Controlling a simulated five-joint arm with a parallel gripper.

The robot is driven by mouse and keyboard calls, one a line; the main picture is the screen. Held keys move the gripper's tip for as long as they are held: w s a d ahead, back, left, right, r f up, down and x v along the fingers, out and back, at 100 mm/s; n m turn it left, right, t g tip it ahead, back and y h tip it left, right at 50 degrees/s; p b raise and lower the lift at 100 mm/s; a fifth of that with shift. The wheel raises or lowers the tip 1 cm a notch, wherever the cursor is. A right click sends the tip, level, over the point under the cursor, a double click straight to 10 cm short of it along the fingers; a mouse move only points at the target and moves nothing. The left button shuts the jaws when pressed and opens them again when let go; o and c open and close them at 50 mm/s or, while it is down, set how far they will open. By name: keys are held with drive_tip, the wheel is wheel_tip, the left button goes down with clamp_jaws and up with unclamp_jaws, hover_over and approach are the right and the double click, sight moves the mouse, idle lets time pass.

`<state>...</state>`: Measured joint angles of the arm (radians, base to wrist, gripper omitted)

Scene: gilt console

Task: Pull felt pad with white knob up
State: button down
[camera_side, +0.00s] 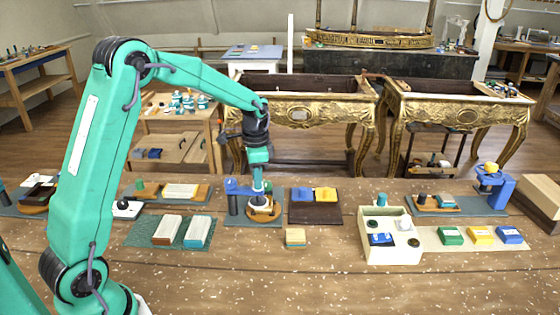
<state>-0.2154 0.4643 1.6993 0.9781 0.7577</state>
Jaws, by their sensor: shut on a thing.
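My gripper (262,203) points straight down at the middle of the bench, just above a round wooden piece (263,215) on a grey-blue mat. Its jaws are shut on a small part at the top of this round piece. The jaws hide most of that part, so the felt pad and its white knob are not clearly visible. I cannot tell whether the pad is clear of the wood. A blue stand (235,196) stands close to the left of the jaws.
Blue and yellow blocks sit on a dark brown board (315,214) to the right. A cream box (375,250) with small knobbed parts stands further right. A white piece with a dark knob (127,209) is to the left. The front of the bench (300,285) is clear.

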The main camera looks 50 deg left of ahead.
drive_tip(key=shift+r, duration=0.95)
drive_tip(key=c, duration=1.2)
unclamp_jaws()
wheel_tip(320, 180, up, 8)
drive_tip(key=shift+f, duration=0.1)
